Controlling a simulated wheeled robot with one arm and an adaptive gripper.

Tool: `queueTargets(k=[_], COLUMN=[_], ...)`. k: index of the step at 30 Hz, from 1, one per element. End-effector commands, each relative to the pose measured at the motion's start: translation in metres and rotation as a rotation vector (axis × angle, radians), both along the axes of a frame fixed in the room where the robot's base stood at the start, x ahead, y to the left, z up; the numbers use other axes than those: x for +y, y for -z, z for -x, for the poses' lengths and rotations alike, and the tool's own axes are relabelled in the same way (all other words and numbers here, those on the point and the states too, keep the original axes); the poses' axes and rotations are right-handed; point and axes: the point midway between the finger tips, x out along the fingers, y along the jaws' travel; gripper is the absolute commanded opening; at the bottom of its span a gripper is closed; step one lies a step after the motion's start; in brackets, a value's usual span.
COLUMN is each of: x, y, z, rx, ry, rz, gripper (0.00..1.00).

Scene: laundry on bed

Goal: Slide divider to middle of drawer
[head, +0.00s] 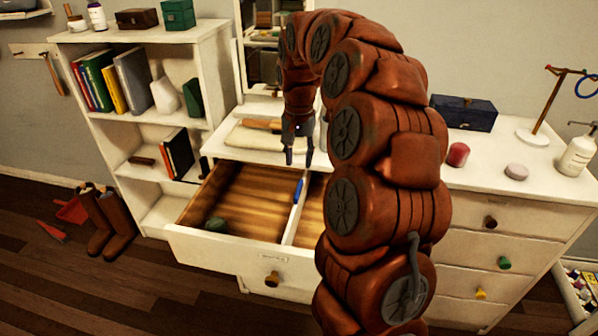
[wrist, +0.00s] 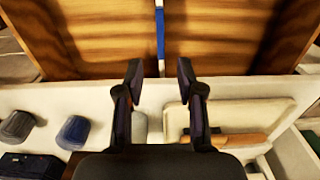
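The open drawer (head: 200,243) sticks out from the white dresser, with a brown wooden floor. A thin white divider (head: 291,222) with a blue piece (head: 298,190) on it stands front to back, right of the drawer's visible centre. My arm hides the drawer's right part in the head view. In the wrist view the blue piece (wrist: 160,35) lies straight ahead, beyond the fingertips. My gripper (head: 299,160) is above the back of the drawer, pointing down. Its fingers (wrist: 157,68) are apart with nothing between them.
A dark green item (head: 215,224) lies in the drawer's front left. A cream tray (head: 262,138) sits on the dresser top behind my gripper. A white bookshelf (head: 150,130) stands left. A red cup (head: 458,154) and navy box (head: 463,113) stand right.

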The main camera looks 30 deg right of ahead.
Motion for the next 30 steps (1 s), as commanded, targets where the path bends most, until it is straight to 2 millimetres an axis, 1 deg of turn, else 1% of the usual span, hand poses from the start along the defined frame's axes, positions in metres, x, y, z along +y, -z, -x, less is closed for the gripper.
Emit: queueTargets(k=[3, 9, 30], x=[0.000, 0.000, 0.000], y=[-0.013, -0.023, -0.024], z=[0.000, 0.000, 0.000], rx=[0.001, -0.002, 0.000], ry=[0.001, 0.001, 0.000], rz=[-0.001, -0.001, -0.001], gripper=[0.38, 0.38, 0.38])
